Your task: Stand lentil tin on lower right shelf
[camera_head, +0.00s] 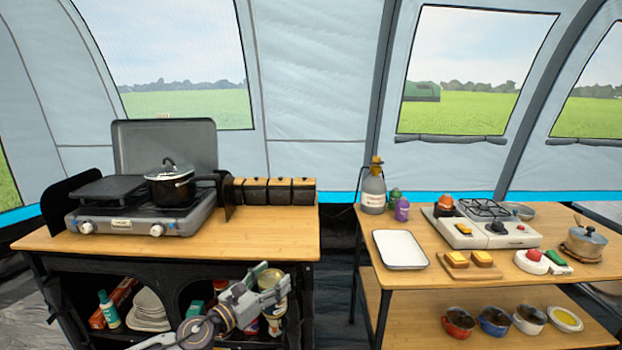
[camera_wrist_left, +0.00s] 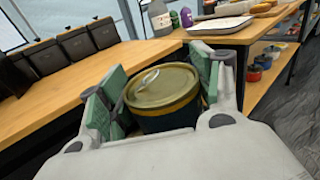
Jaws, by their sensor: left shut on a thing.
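My left gripper (camera_wrist_left: 158,88) is shut on a tin with a gold lid and ring pull (camera_wrist_left: 165,85), its green-padded fingers on either side of it. In the head view the left gripper (camera_head: 264,284) and the tin (camera_head: 273,281) are in front of the right part of the left table's lower shelf unit (camera_head: 190,268). The tin looks roughly upright; its label and base are mostly hidden, and I cannot tell its distance from the shelf. The arm and gripper hide much of the lower right shelf. The right gripper is not in view.
The left lower compartment holds stacked plates (camera_head: 149,306), a teal bottle (camera_head: 108,309) and a red box (camera_head: 122,292). The left tabletop (camera_head: 270,235) overhangs the shelves and bears a stove (camera_head: 130,215) and black containers (camera_head: 279,191). Another table (camera_head: 420,284) stands to the right.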

